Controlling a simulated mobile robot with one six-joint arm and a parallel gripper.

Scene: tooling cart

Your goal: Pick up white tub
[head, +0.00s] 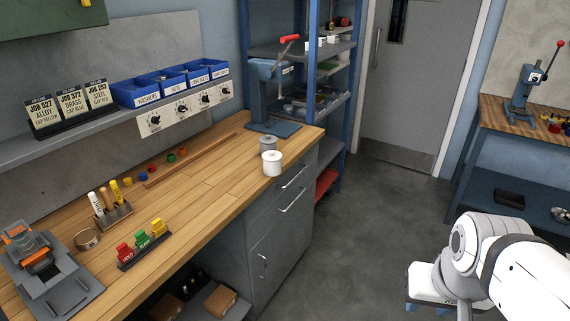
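The white tub (272,167) is a short round container with a knobbed lid. It stands upright on the wooden bench (205,176), close to the bench's front edge near its right end. A grey lidded tub (267,143) stands just behind it, partly overlapped by it in the picture. My gripper (445,307) is at the lower right, over the floor and well apart from the tub. Its blue fingers look spread with nothing between them, though the picture's bottom edge and my arm hide part of it.
A blue press (262,95) with a red-tipped lever stands behind the tubs. The bench front has drawers with handles (293,176). A shelf (80,132) with blue bins overhangs the bench's back. Open floor (365,220) lies between bench and arm. A second bench (500,115) stands at right.

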